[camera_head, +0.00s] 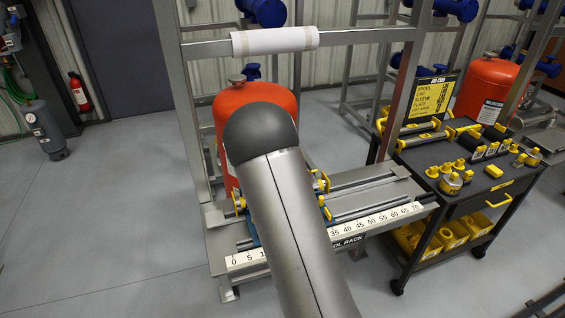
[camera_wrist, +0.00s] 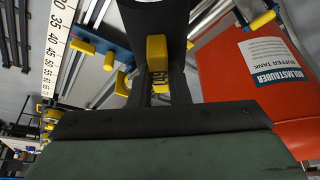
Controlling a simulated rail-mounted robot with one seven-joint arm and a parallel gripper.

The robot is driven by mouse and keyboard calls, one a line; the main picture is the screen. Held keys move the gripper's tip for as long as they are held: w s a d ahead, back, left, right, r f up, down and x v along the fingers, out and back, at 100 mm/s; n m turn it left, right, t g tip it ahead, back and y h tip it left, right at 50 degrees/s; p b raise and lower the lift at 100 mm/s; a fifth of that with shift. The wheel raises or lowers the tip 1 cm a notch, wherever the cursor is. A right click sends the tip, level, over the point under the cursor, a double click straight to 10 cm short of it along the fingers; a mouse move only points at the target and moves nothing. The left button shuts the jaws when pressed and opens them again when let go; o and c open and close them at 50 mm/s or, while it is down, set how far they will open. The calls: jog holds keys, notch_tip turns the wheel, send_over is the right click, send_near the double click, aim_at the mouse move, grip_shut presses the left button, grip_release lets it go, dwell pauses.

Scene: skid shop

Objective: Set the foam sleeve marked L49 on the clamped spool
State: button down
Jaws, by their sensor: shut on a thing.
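In the wrist view my gripper (camera_wrist: 160,82) is shut on the yellow grip block (camera_wrist: 157,48) of a dark curved piece (camera_wrist: 150,14), which looks like the foam sleeve. No L49 mark can be read on it. The piece is over the tool rack, where steel rails and a blue clamp with yellow knobs (camera_wrist: 84,46) show to its left. I cannot tell whether it touches anything below. In the head view my arm hides the gripper, the held piece and the middle of the rack (camera_head: 245,262). The clamped spool cannot be clearly made out in either view.
A red buffer tank (camera_head: 222,110) stands right behind the rack and shows close to my gripper in the wrist view (camera_wrist: 245,90). A black cart (camera_head: 430,165) with several yellow and black parts stands to the right. A white roll (camera_head: 275,40) lies on the upper frame bar.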

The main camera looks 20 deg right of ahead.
jog(key=w+d+r+m+g+h+b, duration=0.1)
jog(key=w+d+r+m+g, duration=0.2)
jog(key=w+d+m, duration=0.4)
jog(key=shift+m, duration=0.8)
jog(key=shift+s+a+f+b, duration=0.15)
jog(key=shift+f+b, duration=0.25)
jog(key=shift+f, duration=0.4)
jog(key=shift+s+f+b, duration=0.2)
jog(key=shift+f+b, duration=0.2)
jog(key=shift+f, duration=0.4)
jog(key=shift+s+a+f+b, duration=0.15)
jog(key=shift+f+b, duration=0.25)
jog(key=shift+f, duration=0.4)
jog(key=shift+b, duration=0.3)
jog(key=shift+f+b, duration=0.7)
jog(key=shift+f, duration=0.45)
jog(key=shift+f, duration=0.1)
jog(key=shift+f+b, duration=0.55)
jog(key=shift+f+b, duration=0.3)
jog(key=shift+f, duration=0.05)
